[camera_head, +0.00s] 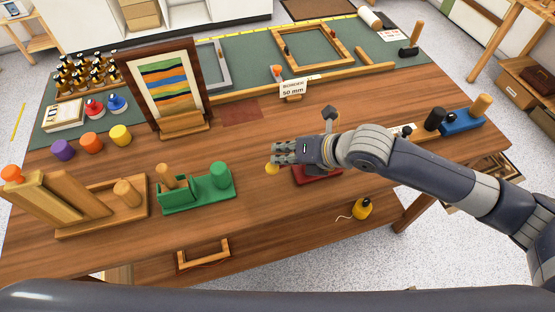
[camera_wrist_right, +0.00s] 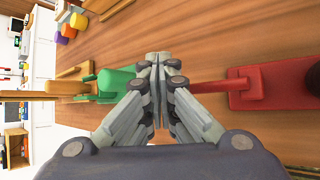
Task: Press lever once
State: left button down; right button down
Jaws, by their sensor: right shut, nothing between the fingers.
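A red device (camera_head: 318,178) sits on the table near the middle front, partly hidden under my right arm. In the right wrist view its red base (camera_wrist_right: 275,86) lies at the right, and a narrow red lever arm (camera_wrist_right: 222,86) reaches from it toward my fingers. A yellow knob (camera_head: 272,169) shows just below my fingertips in the head view. My right gripper (camera_head: 276,153) is shut and empty, pointing left; its fingertips also show in the wrist view (camera_wrist_right: 160,60). I cannot tell whether the fingers touch the lever. My left gripper is not in view.
A green block device (camera_head: 205,190) stands left of my right gripper. A wooden fixture (camera_head: 105,208) is farther left. A framed striped print (camera_head: 165,88) stands behind. A blue device (camera_head: 461,122) is at the right.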

jog(key=shift+s+f+b, duration=0.1)
jog(key=shift+f+b, duration=0.2)
jog(key=shift+f, duration=0.35)
dwell(0.3)
dwell(0.4)
jog(key=shift+d+r+p, duration=0.1)
jog(key=shift+r+p, duration=1.75)
jog(key=shift+r, duration=0.05)
jog(key=shift+r, duration=0.15)
jog(key=r+p, duration=0.4)
jog(key=shift+w+d+r+p, duration=0.2)
jog(key=shift+r+p, duration=0.15)
jog(key=shift+r, duration=0.05)
